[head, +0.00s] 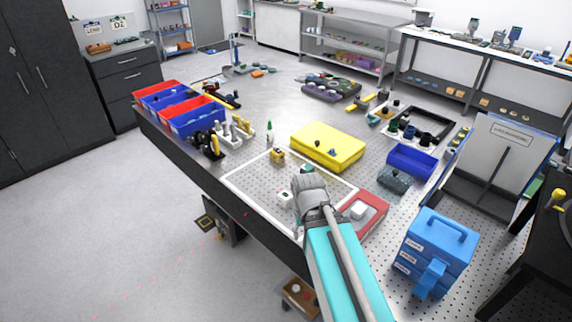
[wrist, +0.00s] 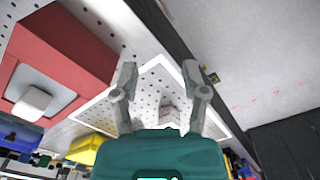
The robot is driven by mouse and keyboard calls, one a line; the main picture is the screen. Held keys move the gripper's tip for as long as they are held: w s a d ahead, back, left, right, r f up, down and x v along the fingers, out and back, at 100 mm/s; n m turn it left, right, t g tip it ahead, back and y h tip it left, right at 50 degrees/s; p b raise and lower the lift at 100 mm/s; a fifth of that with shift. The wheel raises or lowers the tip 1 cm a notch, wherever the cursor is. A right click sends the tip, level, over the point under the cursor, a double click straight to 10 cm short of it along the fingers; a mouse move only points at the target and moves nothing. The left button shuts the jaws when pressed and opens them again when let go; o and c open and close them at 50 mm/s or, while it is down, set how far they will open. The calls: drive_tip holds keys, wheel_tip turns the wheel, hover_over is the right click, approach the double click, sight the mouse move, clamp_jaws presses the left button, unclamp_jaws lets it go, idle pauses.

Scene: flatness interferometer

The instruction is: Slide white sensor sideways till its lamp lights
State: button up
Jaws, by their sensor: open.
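The white sensor (head: 285,197) is a small white block on the white-framed perforated plate (head: 232,180), near the table's front edge. A tiny dark mark shows on it; I cannot tell whether a lamp is lit. My gripper (head: 303,190) is just right of it in the head view and partly covers that area. In the wrist view my gripper (wrist: 159,72) is open, its two fingers apart with nothing held. A pale block (wrist: 168,116), apparently the sensor, shows beyond and between the fingers. Contact cannot be made out.
A red box with a white block on top (head: 373,222) stands right of the plate. A blue drawer box (head: 436,250) stands at right. The plate's left part is clear.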

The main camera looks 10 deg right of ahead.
sight(285, 193)
drive_tip(key=shift+w, duration=0.1)
drive_tip(key=o, duration=0.4)
drive_tip(key=shift+w+a+r, duration=0.1)
drive_tip(key=shift+w, duration=0.1)
drive_tip(key=shift+o, duration=0.8)
drive_tip(key=w+r+n+p, duration=0.2)
drive_tip(key=w+n, duration=0.1)
drive_tip(key=w, duration=0.8)
drive_tip(key=w+a+r+n+p, duration=0.1)
drive_tip(key=w+r+n+p, duration=0.2)
drive_tip(key=w, duration=0.9)
drive_tip(key=shift+w+n, duration=0.15)
drive_tip(key=shift+n, duration=0.25)
drive_tip(key=shift+a, duration=0.1)
drive_tip(key=shift+f, duration=0.2)
wheel_tip(285, 193, down, 13)
drive_tip(key=b, duration=1.3)
drive_tip(key=shift+f+b, duration=0.2)
drive_tip(key=shift+b, duration=0.15)
